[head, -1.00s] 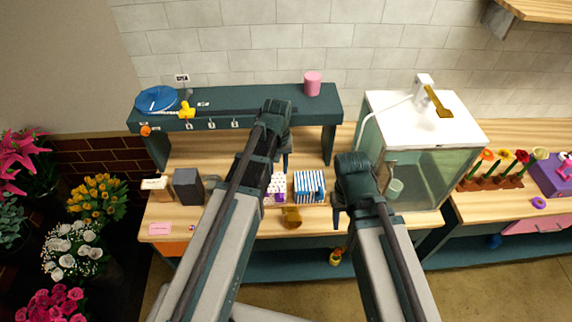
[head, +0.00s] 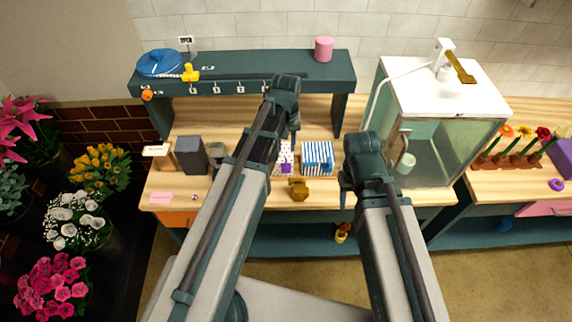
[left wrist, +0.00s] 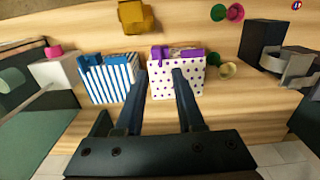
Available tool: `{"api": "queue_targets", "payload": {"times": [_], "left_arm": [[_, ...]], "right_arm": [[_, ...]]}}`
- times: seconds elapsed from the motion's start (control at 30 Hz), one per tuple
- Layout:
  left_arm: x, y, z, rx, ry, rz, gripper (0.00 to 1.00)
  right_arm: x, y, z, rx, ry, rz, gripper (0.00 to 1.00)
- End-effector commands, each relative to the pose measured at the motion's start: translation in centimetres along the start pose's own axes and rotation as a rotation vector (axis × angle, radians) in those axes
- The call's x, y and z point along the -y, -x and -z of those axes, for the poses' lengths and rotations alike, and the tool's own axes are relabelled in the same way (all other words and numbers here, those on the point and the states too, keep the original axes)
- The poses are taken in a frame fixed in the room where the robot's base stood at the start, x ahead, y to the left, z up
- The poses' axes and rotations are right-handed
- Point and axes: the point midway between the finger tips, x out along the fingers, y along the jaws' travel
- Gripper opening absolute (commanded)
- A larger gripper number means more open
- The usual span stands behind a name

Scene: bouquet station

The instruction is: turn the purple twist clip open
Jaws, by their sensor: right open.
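The purple twist clip (left wrist: 163,52) sits at the top of a white bag with purple dots (left wrist: 178,86) in the left wrist view. More purple shows at the bag's right top edge. In the head view the dotted bag (head: 284,149) is partly hidden by my left arm. My left gripper (left wrist: 159,72) is open, its two fingers apart and pointing at the bag's dotted face; nothing is held. In the head view it is at the bag (head: 286,134), mostly hidden by its own wrist. My right gripper (head: 345,192) is open and empty, right of the striped bag.
A blue-and-white striped bag (head: 317,158) with a blue top stands close to the dotted one. A golden-brown object (head: 299,188) lies near the front edge. A dark grey block (head: 191,155) stands left. A teal shelf (head: 225,90) spans behind; a glass cabinet (head: 435,145) stands right.

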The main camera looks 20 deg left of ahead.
Motion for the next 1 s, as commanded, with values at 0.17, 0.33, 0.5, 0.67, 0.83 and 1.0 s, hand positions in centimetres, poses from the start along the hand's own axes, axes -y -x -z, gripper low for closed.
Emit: {"api": "queue_targets", "payload": {"times": [0.17,0.33,0.5,0.67,0.83,1.0], "left_arm": [[0.0,-3.4,0.0,0.0,0.0,0.0,0.38],[0.0,-5.7,0.0,0.0,0.0,0.0,0.38],[0.0,-7.2,0.0,0.0,0.0,0.0,0.38],[0.0,-7.5,0.0,0.0,0.0,0.0,0.38],[0.0,-7.4,0.0,0.0,0.0,0.0,0.38],[0.0,-7.4,0.0,0.0,0.0,0.0,0.14]], "right_arm": [[0.3,-3.4,0.2,0.0,0.004,-0.001,0.5],[0.5,-5.7,0.3,0.0,0.009,-0.002,0.5],[0.6,-7.2,0.4,0.0,0.013,-0.003,0.5],[0.7,-7.4,0.4,0.0,0.015,-0.003,0.5],[0.7,-7.3,0.4,0.0,0.014,-0.003,0.5],[0.7,-7.3,0.4,0.0,0.014,-0.003,0.5]]}}
